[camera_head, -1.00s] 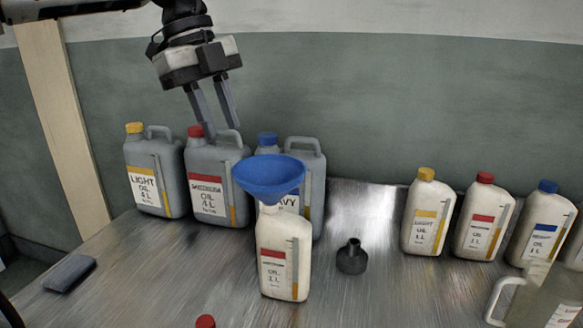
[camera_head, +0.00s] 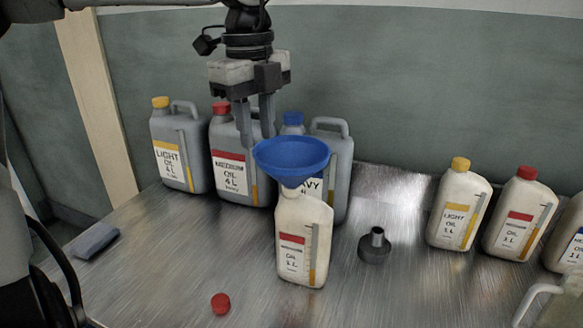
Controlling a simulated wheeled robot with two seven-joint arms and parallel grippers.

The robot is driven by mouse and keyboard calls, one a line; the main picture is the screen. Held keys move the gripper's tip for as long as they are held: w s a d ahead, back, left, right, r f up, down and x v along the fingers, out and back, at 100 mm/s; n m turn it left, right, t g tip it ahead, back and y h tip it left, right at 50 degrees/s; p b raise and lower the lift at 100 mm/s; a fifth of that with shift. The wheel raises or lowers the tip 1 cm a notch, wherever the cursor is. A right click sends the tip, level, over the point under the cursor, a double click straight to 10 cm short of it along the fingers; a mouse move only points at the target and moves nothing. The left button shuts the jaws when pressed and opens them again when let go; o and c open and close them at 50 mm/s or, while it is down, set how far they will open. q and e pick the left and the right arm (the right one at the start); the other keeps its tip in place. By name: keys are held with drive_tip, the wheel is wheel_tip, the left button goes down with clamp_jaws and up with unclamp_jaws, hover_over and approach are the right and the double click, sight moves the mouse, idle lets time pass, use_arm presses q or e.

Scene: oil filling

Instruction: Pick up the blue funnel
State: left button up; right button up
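The blue funnel (camera_head: 291,157) sits upright in the mouth of a white one-litre bottle (camera_head: 304,238) with a red-striped label, in the middle of the table. My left gripper (camera_head: 256,142) hangs down from above at the funnel's left rim. Its two fingers point downward with a gap between them, so it is open and holds nothing. The fingertips are close to the rim; I cannot tell whether they touch it. My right gripper is not in view.
Grey four-litre jugs (camera_head: 180,152) stand behind the funnel. White bottles (camera_head: 458,205) stand at the right. A dark nozzle-like part (camera_head: 375,246) and a red cap (camera_head: 220,303) lie near the funnel's bottle. A grey block (camera_head: 94,241) lies at the table's left edge.

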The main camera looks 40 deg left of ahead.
sight(261, 162)
use_arm(q)
wheel_tip(261, 162, down, 5)
drive_tip(key=shift+w+d+r+p, duration=0.1)
drive_tip(key=shift+w+d+p, duration=0.05)
drive_tip(key=shift+p, duration=0.2)
clamp_jaws()
